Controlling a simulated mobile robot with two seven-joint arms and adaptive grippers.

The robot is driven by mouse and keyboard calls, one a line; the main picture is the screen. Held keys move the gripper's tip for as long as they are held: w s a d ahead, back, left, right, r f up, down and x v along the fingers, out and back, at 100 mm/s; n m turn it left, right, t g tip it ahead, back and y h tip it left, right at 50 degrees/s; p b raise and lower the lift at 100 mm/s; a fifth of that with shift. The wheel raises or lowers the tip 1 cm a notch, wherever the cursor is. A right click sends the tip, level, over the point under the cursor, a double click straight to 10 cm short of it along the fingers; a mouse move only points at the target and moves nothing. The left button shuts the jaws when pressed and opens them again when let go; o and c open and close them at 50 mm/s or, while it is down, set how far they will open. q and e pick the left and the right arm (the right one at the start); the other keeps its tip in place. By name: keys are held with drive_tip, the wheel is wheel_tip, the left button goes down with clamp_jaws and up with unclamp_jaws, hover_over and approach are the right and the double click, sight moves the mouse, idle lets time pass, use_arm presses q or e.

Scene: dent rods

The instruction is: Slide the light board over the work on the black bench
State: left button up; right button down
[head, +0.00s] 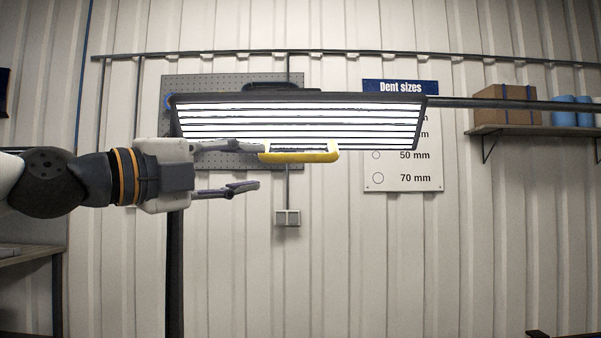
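The light board (300,122) is a wide dark-framed panel with bright white stripes, hanging in the upper middle of the head view. A yellow handle (300,157) sits at its lower edge. My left gripper (258,167) is open, its fingers pointing right. Its upper fingertip is at the left end of the handle, and the lower finger is below the handle's level. Whether the upper finger touches the handle I cannot tell. My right gripper is not in view. I cannot make out the black bench or the work on it.
A dark upright post (175,270) stands below the board's left end. A horizontal bar (500,104) runs right from the board. A shelf (535,130) at right holds brown boxes (505,105) and blue rolls (565,112). A dark edge (565,335) shows at bottom right.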

sight(294, 158)
use_arm(q)
drive_tip(key=d, duration=0.1)
drive_tip(key=d+r, duration=0.1)
drive_tip(key=d, duration=0.1)
drive_tip(key=shift+w+r, duration=0.2)
drive_tip(key=shift+w, duration=0.1)
drive_tip(key=x, duration=0.8)
drive_tip(key=shift+w+f, duration=0.15)
drive_tip(key=shift+w, duration=0.05)
clamp_jaws()
